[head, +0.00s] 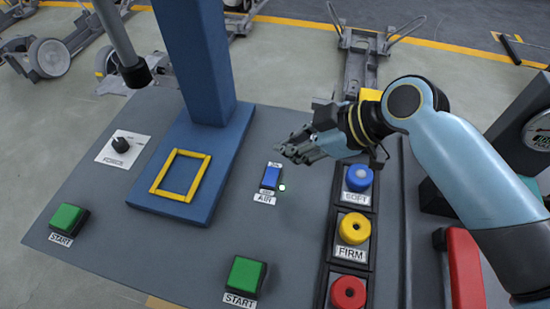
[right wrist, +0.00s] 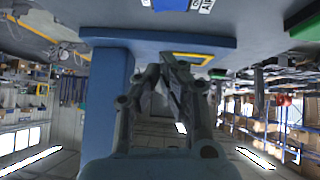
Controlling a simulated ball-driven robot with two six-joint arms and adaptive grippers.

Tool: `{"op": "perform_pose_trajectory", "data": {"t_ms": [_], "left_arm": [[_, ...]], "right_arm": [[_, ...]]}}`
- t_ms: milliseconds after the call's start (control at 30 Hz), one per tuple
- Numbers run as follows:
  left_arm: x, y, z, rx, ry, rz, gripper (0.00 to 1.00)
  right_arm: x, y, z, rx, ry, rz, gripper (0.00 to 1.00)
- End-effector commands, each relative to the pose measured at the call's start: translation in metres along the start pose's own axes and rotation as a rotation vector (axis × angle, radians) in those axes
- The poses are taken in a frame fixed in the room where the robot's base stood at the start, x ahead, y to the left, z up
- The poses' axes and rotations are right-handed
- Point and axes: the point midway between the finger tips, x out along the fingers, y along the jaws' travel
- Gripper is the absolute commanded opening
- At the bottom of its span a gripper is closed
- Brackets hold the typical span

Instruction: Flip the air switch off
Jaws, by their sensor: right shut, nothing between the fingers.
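In the right wrist view the blue switch (right wrist: 172,4) is cut by the top edge. My right gripper (head: 287,152) is shut and empty, above the panel just beyond the switch in the head view. It looks apart from the switch, though the exact gap is hard to tell. Its fingers also show in the right wrist view (right wrist: 173,88). My left gripper is not in view.
A blue column (head: 195,60) on a blue base with a yellow square frame (head: 181,175) stands left. Blue, yellow (head: 354,228) and red (head: 348,292) buttons line the right. Green START buttons (head: 245,275) (head: 69,219) and a black knob (head: 121,145) are also on the panel.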

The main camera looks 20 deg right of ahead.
Motion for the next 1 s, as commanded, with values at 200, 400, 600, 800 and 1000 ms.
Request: {"op": "perform_pose_trajectory", "data": {"t_ms": [200,400,600,800,1000], "left_arm": [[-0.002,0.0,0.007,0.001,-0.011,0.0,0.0],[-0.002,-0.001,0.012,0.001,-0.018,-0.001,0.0],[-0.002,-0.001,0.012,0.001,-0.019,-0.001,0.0],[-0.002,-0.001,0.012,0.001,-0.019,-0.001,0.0],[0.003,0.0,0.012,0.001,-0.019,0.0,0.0]], "right_arm": [[0.047,0.0,-0.001,0.002,0.001,-0.001,0.0],[0.068,0.001,0.02,0.0,-0.002,0.001,0.0],[0.075,0.001,0.028,-0.001,0.0,0.002,0.0],[0.076,0.001,0.029,-0.001,0.0,0.002,0.0],[0.078,0.002,0.032,-0.001,0.0,0.002,0.0]]}}
